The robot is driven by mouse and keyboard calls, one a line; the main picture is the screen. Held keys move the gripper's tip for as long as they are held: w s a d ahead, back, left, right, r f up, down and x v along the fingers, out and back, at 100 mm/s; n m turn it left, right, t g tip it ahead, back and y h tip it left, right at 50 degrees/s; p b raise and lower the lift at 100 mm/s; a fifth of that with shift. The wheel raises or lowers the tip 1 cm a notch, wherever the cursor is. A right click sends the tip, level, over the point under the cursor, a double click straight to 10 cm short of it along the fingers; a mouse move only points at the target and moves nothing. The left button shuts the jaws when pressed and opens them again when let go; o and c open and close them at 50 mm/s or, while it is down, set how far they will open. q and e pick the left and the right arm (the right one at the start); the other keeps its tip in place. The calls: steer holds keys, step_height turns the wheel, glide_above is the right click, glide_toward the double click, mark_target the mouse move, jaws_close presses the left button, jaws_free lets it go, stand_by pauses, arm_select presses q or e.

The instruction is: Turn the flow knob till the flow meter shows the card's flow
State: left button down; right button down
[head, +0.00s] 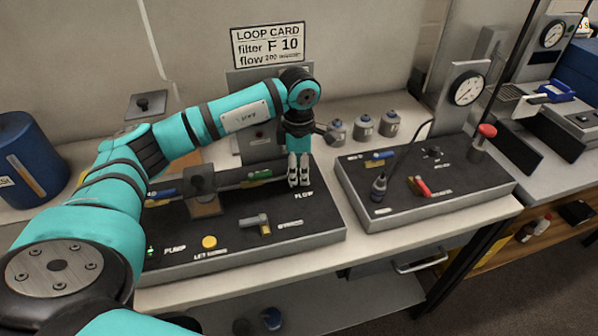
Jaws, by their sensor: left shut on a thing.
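My left gripper (299,171) points down at the back right of the left black panel (318,222). It is shut on the flow knob, just above the FLOW label (304,195); the fingers hide the knob. The loop card (268,45) on the wall reads "filter F 10" and a flow line that looks like 200, its unit too small to read. A grey upright housing (247,150) stands behind my left arm, which covers much of it. I cannot make out a flow meter reading. My right gripper is not in view.
The left panel also bears a yellow button (209,242), a grey tee handle (257,224) and coloured fittings. The right panel (430,185) carries a round gauge (468,88), a red handle (421,186) and a black cable. Several grey canisters (363,126) stand behind. A blue drum (30,165) is at left.

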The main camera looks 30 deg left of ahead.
mark_target(299, 173)
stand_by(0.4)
arm_select(q)
steer(key=c, duration=1)
jaws_free()
step_height(299, 173, up, 12)
steer(key=shift+r, duration=0.1)
